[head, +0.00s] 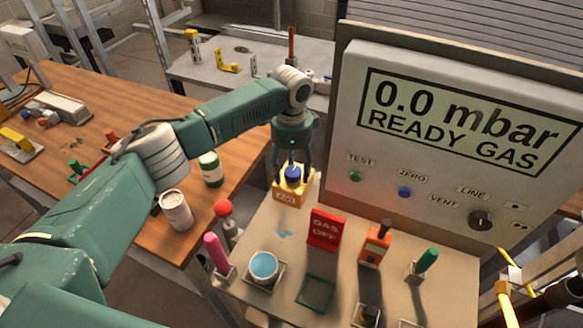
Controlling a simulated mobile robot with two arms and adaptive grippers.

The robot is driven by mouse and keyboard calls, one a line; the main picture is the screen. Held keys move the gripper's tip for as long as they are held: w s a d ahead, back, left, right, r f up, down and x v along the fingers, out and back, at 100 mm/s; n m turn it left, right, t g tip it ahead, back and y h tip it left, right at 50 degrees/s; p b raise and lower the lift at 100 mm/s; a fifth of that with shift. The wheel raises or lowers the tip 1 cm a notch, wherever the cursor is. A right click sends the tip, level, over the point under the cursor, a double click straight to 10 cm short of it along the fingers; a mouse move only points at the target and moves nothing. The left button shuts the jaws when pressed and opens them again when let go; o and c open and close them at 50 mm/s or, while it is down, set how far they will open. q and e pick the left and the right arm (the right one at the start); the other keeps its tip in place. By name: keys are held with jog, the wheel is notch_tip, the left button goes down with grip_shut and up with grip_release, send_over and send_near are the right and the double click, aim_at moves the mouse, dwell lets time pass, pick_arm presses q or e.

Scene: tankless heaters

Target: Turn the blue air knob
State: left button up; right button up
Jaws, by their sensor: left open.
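The blue air knob (292,173) sits on top of a yellow block (288,192) with a label on its front, at the back left of the bench. My left gripper (291,168) comes down from above with its fingers open on either side of the knob. Whether the fingers touch the knob cannot be told from this view. The fingers hide part of the knob's sides. My right gripper is not in view.
A grey panel (440,150) reading "0.0 mbar READY GAS" stands close right of the knob.

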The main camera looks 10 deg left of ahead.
pick_arm(q)
jog(key=shift+c, duration=0.2)
jog(key=c, duration=1.1)
